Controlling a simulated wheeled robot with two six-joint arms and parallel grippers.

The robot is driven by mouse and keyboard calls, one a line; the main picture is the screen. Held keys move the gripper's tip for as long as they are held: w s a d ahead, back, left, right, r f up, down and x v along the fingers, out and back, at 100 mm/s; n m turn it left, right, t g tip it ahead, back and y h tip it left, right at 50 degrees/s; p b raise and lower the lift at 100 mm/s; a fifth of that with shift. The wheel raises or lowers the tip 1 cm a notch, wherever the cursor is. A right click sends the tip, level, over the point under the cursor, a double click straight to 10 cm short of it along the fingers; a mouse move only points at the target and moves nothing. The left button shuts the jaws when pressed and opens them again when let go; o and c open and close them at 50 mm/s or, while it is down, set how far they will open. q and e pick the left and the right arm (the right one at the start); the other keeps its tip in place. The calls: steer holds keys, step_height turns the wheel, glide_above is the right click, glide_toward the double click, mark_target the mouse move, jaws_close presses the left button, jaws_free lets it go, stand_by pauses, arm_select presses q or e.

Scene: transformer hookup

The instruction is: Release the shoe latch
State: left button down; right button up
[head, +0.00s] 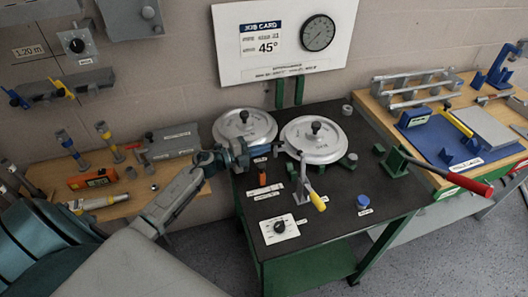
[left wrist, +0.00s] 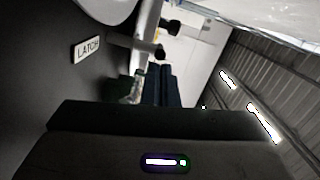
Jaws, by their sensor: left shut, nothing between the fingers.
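My left gripper (head: 268,150) reaches in from the left over the dark bench, between the two round silver shoes. Its dark blue fingers (left wrist: 158,85) are together with nothing between them. A white label reading LATCH (left wrist: 87,47) lies on the bench in the left wrist view. Close beyond the fingertips there is a pale metal part with a dark knob (left wrist: 158,52); I cannot tell whether the fingers touch it. In the head view the latch is mostly hidden by the gripper. The left shoe (head: 245,127) and right shoe (head: 317,140) each have a black knob on top.
A dial switch (head: 279,228) and a blue cap (head: 363,201) are on the front of the bench. A red-handled lever (head: 460,183) sticks out at right. A job card board (head: 284,40) hangs behind.

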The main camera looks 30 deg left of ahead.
arm_select(q)
steer(key=shift+a, duration=0.2)
steer(key=shift+w+a, duration=0.4)
steer(key=shift+a, duration=0.05)
steer(key=shift+w+a+b, duration=0.45)
steer(key=shift+w+a, duration=0.15)
steer(key=shift+w, duration=0.15)
steer(key=shift+a, duration=0.1)
